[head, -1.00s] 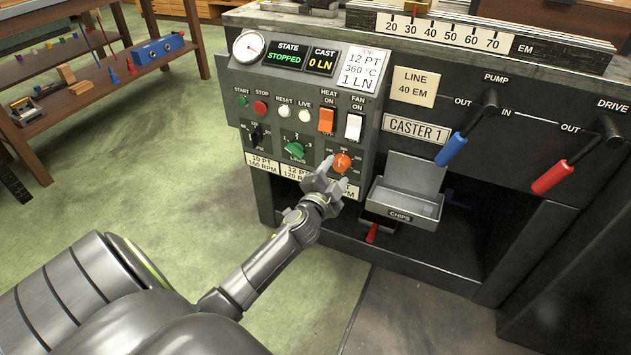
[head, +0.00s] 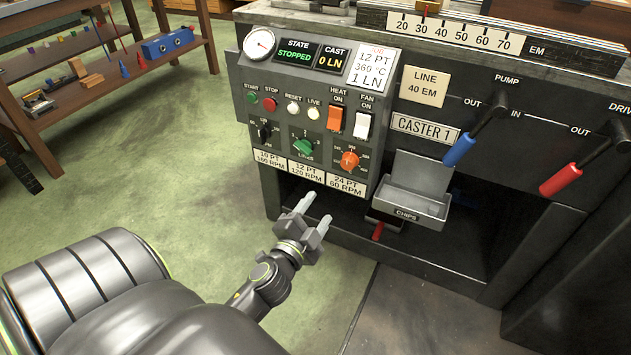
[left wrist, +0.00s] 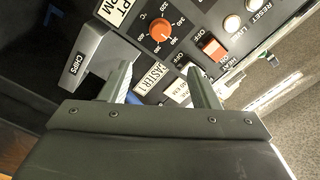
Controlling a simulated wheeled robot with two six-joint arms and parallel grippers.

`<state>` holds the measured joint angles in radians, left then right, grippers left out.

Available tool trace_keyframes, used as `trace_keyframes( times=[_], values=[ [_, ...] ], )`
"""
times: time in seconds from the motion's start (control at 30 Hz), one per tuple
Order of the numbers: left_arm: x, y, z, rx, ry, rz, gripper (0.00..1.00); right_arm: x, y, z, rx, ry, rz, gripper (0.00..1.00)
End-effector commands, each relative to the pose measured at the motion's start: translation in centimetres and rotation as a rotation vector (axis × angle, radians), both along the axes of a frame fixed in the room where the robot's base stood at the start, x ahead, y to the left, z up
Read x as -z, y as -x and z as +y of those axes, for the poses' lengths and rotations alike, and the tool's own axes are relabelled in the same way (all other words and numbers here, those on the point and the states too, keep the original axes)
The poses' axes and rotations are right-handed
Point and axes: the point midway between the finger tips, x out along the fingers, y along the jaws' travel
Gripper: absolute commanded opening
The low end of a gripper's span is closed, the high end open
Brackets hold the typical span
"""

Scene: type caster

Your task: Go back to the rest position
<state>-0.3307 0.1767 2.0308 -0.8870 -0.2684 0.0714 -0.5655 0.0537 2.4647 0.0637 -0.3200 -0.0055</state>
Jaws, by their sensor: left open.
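My left gripper (head: 314,217) is open and empty in the head view, low in front of the caster's control panel (head: 236,78). Its two pale fingers point up toward the panel and stand apart from it. In the left wrist view the two fingers (left wrist: 160,88) are spread, with nothing between them. The orange temperature knob (head: 349,160) lies beyond the fingertips; it also shows in the left wrist view (left wrist: 161,31). My right gripper is in neither view.
The chips tray (head: 414,207) sticks out right of my gripper, with a red handle (head: 378,231) under it. A blue lever (head: 460,150) and a red lever (head: 561,179) jut out at the right. The green floor (head: 190,180) at the left is open. A wooden shelf (head: 85,95) stands behind.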

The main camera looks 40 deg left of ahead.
Motion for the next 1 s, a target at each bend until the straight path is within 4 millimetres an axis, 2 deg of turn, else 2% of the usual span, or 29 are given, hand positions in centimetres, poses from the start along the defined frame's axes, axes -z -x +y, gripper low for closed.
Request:
trace_keyframes(
  times=[0.57,0.67,0.8,1.0],
  values=[
    [-0.3,0.4,-0.2,0.002,0.042,-0.007,0.56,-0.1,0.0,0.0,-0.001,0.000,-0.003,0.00],
    [-1.0,1.4,-0.8,0.010,0.147,-0.025,0.56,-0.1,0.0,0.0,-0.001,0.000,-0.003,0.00],
    [-3.0,3.5,-2.2,0.037,0.387,-0.068,0.56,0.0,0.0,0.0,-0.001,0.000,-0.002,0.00],
    [-5.7,5.8,-4.0,0.084,0.657,-0.120,0.56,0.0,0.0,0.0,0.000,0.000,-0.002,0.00]
  ],
)
